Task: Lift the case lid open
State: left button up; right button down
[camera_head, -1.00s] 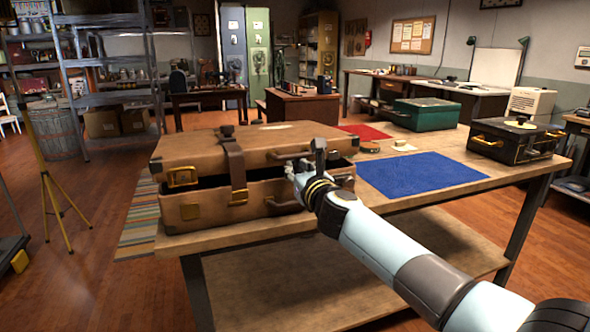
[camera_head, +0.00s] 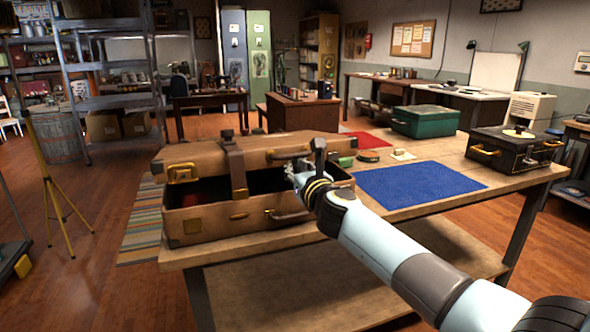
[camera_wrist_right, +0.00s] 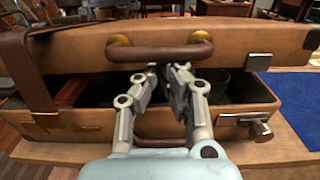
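The brown suitcase-like case (camera_head: 205,221) stands on the table's left part. Its lid (camera_head: 225,152) is partly raised, with a dark gap along the front and something red inside at the left. The lid's handle (camera_head: 289,153) also shows in the right wrist view (camera_wrist_right: 160,53). My right gripper (camera_head: 319,160) is at the front of the case. In the right wrist view its fingers (camera_wrist_right: 167,80) converge close together just below the lid handle, at the lid's lower edge; no held object shows between them. Their exact contact is hard to see. My left gripper is out of view.
A blue mat (camera_head: 420,185) lies right of the case on the wooden table (camera_head: 470,218). A black case (camera_head: 513,147) and a green box (camera_head: 425,120) stand farther right and back. Small items lie behind the mat. A yellow tripod (camera_head: 60,190) stands left.

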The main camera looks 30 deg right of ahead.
jog(key=shift+r, duration=0.15)
jog(key=shift+w+r+p, duration=0.15)
jog(key=shift+r+p, duration=0.45)
jog(key=shift+w+r+p, duration=0.15)
jog(key=shift+r+p, duration=0.4)
jog(key=shift+r, duration=0.15)
jog(key=shift+w+d+r+p, duration=0.1)
jog(key=shift+w+r+p, duration=0.1)
jog(key=shift+r+p, duration=0.4)
jog(key=shift+w+d+r+p, duration=0.1)
jog(key=shift+w+r+p, duration=0.05)
jog(key=shift+r+p, duration=0.45)
